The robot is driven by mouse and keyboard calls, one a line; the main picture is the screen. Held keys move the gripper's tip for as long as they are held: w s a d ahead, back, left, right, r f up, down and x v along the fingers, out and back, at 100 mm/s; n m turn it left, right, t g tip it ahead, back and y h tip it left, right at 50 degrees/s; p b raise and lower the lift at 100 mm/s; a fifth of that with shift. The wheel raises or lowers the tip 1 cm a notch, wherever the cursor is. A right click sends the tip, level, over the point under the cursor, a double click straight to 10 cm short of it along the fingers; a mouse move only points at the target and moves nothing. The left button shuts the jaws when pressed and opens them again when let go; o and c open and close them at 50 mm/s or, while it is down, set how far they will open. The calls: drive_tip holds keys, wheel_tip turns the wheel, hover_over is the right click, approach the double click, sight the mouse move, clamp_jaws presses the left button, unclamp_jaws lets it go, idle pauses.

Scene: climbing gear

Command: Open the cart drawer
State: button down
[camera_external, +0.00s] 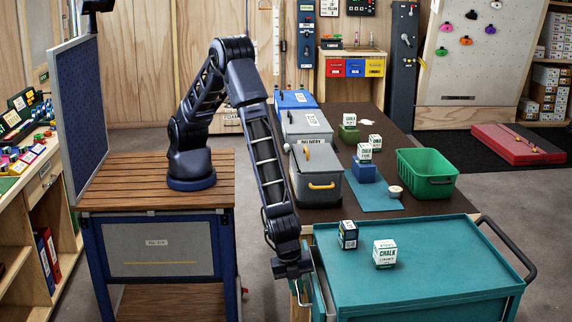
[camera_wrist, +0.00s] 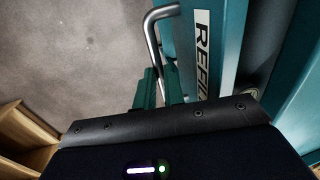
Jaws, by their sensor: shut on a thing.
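The teal cart (camera_external: 420,270) stands at the lower right of the external view. Its drawer front (camera_wrist: 228,25) fills the right of the wrist view, with a white label (camera_wrist: 203,50) reading "REFI…", the rest hidden by my gripper body. A silver bar handle (camera_wrist: 152,32) stands out from the drawer front. My gripper (camera_external: 300,292) is low at the cart's left side. In the wrist view its teal-looking fingers (camera_wrist: 153,88) are shut on the handle; the exact contact is partly hidden. I cannot tell how far the drawer stands out from the cart.
Two chalk boxes (camera_external: 347,235) (camera_external: 384,254) stand on the cart top. My wooden-topped base is at left. A dark table (camera_external: 388,135) with lidded bins and a green crate (camera_external: 427,174) stands behind the cart. Bare floor (camera_wrist: 70,55) lies left of the handle.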

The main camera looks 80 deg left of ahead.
drive_tip(key=s, duration=2.6)
drive_tip(key=c, duration=1.5)
unclamp_jaws()
drive_tip(key=r, duration=0.3)
drive_tip(key=s+r, duration=0.1)
drive_tip(key=r, duration=0.3)
drive_tip(key=s+r, duration=0.1)
drive_tip(key=r, duration=0.2)
drive_tip(key=shift+r, duration=0.3)
